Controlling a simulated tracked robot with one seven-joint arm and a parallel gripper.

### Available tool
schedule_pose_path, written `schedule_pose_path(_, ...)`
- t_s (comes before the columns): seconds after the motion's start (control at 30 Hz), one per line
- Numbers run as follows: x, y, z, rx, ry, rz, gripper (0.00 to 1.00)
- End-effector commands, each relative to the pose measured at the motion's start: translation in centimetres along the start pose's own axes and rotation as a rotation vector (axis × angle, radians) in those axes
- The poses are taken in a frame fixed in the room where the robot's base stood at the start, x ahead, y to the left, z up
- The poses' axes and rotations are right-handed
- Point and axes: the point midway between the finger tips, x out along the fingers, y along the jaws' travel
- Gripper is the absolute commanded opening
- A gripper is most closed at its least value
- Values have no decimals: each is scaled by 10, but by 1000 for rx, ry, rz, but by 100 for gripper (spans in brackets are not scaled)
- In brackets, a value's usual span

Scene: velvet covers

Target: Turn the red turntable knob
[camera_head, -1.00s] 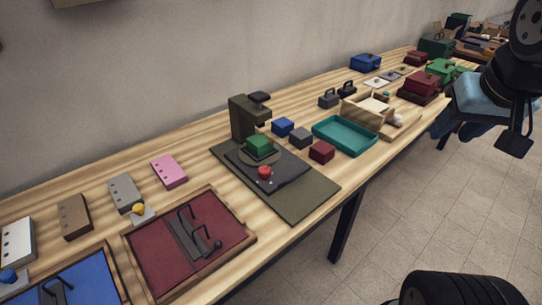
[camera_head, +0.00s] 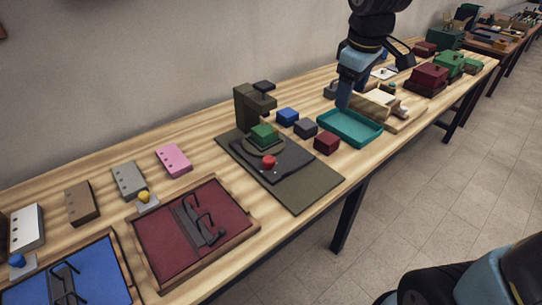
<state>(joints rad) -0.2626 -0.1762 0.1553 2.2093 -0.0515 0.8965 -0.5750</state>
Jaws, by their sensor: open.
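The red knob (camera_head: 268,161) sits at the front of a dark turntable base on an olive mat (camera_head: 305,185), left of the picture's centre. A green block (camera_head: 263,134) rests on the round turntable plate behind the knob. An olive stand (camera_head: 246,108) with an overhanging head rises behind the plate. My gripper (camera_head: 345,98) is open, pointing down over the table near the teal tray's back left edge. It is well to the right of the knob and apart from it. Its fingers are small and partly merged in view.
The teal tray (camera_head: 350,127) stands right of the mat. Blue (camera_head: 288,117), grey (camera_head: 306,128) and dark red (camera_head: 327,143) blocks lie between the mat and tray. A maroon framed board (camera_head: 160,245) with black handles lies left of the mat.

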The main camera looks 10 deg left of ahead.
Motion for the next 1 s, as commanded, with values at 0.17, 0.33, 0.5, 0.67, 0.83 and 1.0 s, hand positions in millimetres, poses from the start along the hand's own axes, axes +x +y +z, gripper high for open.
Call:
schedule_pose_path(0.17, 38, -17, -58, -260, -33, -65, 69)
schedule_pose_path(0.33, 75, -42, -107, -496, -50, -129, 69)
schedule_pose_path(0.5, 107, -68, -143, -684, -56, -182, 69)
schedule_pose_path(0.67, 124, -84, -161, -784, -56, -211, 69)
schedule_pose_path(0.83, 135, -90, -165, -819, -56, -222, 69)
schedule_pose_path(1.0, 154, -94, -162, -818, -58, -224, 69)
